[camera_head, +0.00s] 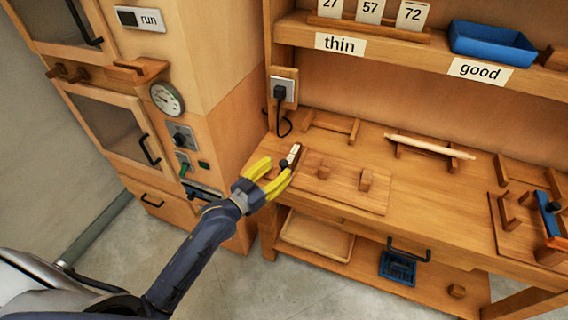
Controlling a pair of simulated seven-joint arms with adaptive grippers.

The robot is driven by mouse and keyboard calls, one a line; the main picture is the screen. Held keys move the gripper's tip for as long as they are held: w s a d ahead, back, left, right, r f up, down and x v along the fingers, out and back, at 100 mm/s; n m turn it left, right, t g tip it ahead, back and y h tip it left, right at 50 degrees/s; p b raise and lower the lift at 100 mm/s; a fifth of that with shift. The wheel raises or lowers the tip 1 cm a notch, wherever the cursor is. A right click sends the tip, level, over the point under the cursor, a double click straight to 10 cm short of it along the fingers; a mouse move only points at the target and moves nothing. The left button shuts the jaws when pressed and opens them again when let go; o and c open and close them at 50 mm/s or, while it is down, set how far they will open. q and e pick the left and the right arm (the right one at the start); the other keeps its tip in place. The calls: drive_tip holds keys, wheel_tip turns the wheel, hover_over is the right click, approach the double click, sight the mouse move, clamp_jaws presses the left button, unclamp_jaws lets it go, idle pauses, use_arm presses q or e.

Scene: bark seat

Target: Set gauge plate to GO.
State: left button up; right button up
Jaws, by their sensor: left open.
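A flat wooden board (345,190) with two upright wooden blocks lies at the front left of the workbench; I take it as the gauge plate, but no GO mark is readable. At its left end is a small pale piece with a dark knob (291,156). My left gripper (280,167) has yellow fingers, which are spread open just left of this piece. One fingertip is close to the dark knob, and I cannot tell whether it touches. My right gripper is out of view.
A wooden cabinet (225,85) with a dial and switches stands at left. A pale stick (430,146) rests on a wooden stand behind. A fixture with a blue part (547,212) is at right. Above is a shelf with labels and a blue tray (492,43).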

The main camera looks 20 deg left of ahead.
sight(281, 166)
use_arm(q)
drive_tip(key=shift+x, duration=1.8)
drive_tip(key=shift+c, duration=0.6)
clamp_jaws()
